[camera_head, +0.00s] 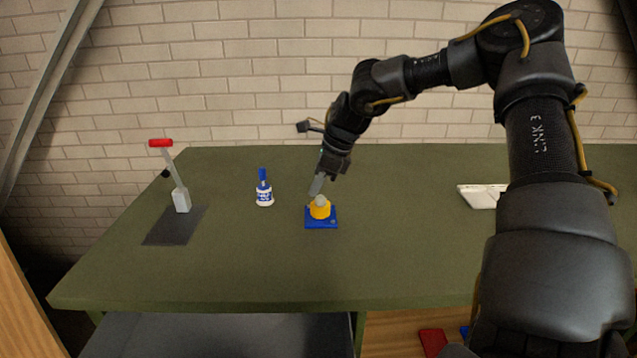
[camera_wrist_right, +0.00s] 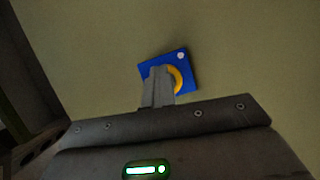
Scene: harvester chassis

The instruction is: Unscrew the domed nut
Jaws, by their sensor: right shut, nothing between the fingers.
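The domed nut (camera_head: 321,201) is a small grey cap on top of a yellow round body (camera_head: 320,211), which sits on a blue square base (camera_head: 321,224) on the table. My right gripper (camera_head: 315,192) is shut and empty, its fingertips just above and beside the nut; I cannot tell whether they touch it. In the right wrist view the closed fingers (camera_wrist_right: 158,82) cover the nut and part of the yellow ring (camera_wrist_right: 179,80) on the blue base (camera_wrist_right: 181,58). My left gripper is not in view.
A blue and white bottle (camera_head: 264,194) stands left of the base. Further left a lever with a red handle (camera_head: 161,143) rises from a dark plate (camera_head: 172,230). A white object (camera_head: 480,197) lies to the right. The green table (camera_head: 240,270) is clear in front.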

